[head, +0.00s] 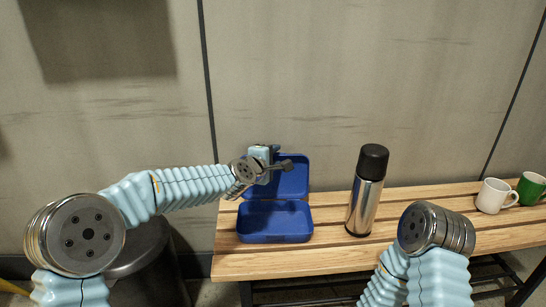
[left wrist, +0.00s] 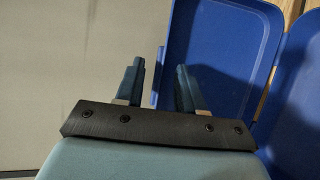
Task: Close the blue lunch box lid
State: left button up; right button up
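The blue lunch box stands open on the wooden bench, its base (head: 275,238) toward me. Its lid (head: 293,184) stands raised at the back. My left gripper (head: 284,163) is at the upper left part of the lid and covers some of it. In the left wrist view the two fingers of this gripper (left wrist: 160,88) are apart. The left edge of the lid (left wrist: 222,45) shows between the fingers; I cannot tell whether they touch it. The base (left wrist: 300,120) shows at the right there. My right gripper is out of view.
A steel flask (head: 366,200) with a black cap stands right of the box on the slatted bench (head: 330,257). A white mug (head: 491,196) and a green mug (head: 530,188) stand at the far right. A wall (head: 330,70) rises behind. A dark round bin (head: 150,265) stands left of the bench.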

pick_arm(q)
grip_shut()
dwell(1.4)
